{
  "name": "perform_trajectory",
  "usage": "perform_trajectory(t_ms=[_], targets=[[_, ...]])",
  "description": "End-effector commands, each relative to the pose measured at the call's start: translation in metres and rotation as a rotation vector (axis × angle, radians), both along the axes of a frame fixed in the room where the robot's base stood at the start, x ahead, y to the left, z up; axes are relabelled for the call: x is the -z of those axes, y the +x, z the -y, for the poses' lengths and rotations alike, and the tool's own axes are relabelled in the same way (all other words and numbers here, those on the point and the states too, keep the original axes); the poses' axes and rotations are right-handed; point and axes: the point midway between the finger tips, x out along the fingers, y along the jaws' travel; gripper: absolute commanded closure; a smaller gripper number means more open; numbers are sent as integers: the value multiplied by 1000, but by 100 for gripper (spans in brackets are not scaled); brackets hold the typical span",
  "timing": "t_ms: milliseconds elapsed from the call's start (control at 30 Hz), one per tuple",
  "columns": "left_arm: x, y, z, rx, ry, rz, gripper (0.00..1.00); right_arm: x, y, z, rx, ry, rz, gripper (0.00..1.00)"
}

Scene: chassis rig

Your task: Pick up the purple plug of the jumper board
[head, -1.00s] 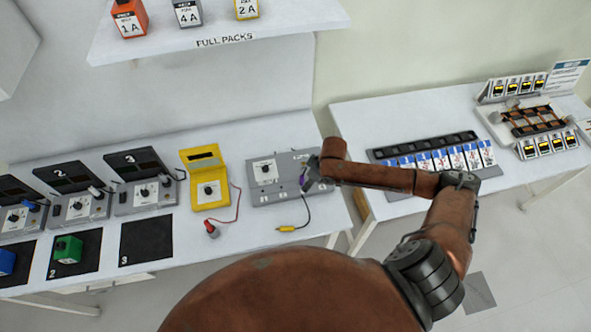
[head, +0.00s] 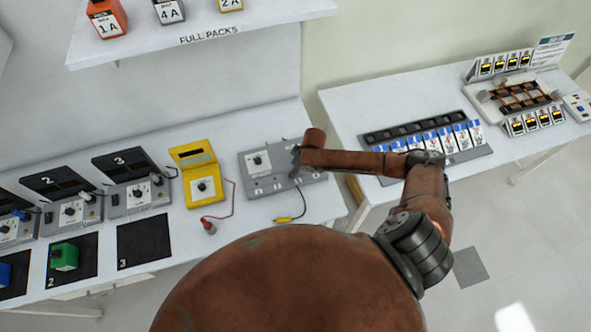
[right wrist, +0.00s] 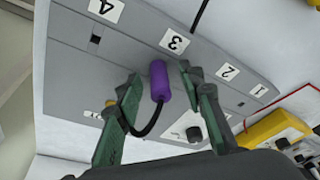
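The jumper board is a grey box (head: 255,188) on the back table in the head view, partly covered by my right arm. In the right wrist view, the board (right wrist: 75,35) has numbered labels. The purple plug (right wrist: 159,82) stands out near label 3, with a black lead curving from its lower end. My right gripper (right wrist: 162,78) is open, its two green fingers on either side of the plug with gaps visible. In the head view my right gripper (head: 296,163) is over the board and the purple plug cannot be made out. My left gripper is not in view.
A yellow plug (head: 283,219) on a black lead lies in front of the board. A yellow meter (head: 199,172) with a red lead stands to its left. A rack of blue-and-white packs (head: 430,143) is on the right table. A shelf (head: 270,25) hangs above.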

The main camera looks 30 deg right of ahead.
Motion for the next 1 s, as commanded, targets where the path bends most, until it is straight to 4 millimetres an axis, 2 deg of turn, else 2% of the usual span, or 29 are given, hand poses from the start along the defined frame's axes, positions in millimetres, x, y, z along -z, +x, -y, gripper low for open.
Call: perform_trajectory(t_ms=[67,167,533,700,1000], targets=[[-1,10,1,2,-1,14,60,0,0,0,0,1,1,64],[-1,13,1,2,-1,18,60,0,0,0,0,1,1,64],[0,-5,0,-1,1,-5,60,0,0,0,0,1,1,89],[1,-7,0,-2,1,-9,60,0,0,0,0,1,1,100],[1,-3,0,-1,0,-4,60,-2,0,0,0,1,1,100]])
